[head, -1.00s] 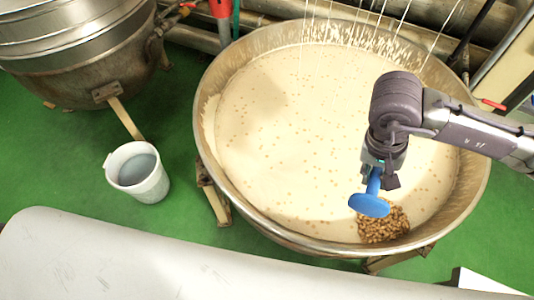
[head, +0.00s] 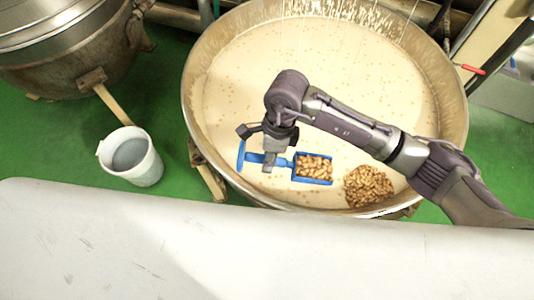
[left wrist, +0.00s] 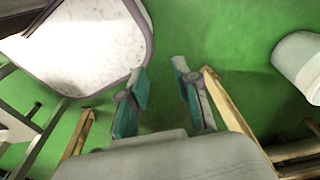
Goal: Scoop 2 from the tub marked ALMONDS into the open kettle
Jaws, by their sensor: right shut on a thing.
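The open kettle (head: 190,120) is a wide metal bowl of pale nougat in the head view. A heap of almonds (head: 368,186) lies on the nougat at its front right. My right gripper (head: 268,160) is shut on the blue scoop (head: 242,156), by the handle, over the front of the kettle. The scoop's pan is to the right of the gripper, roughly level, and holds almonds (head: 313,167). My left gripper (left wrist: 162,85) shows in the left wrist view, open and empty above the green floor. No tub marked ALMONDS is in view.
A white bucket (head: 145,172) with grey content stands on the floor left of the kettle. A lidded kettle (head: 70,65) is at the back left. A light surface (head: 110,240) spans the front. Pipes run behind the kettle.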

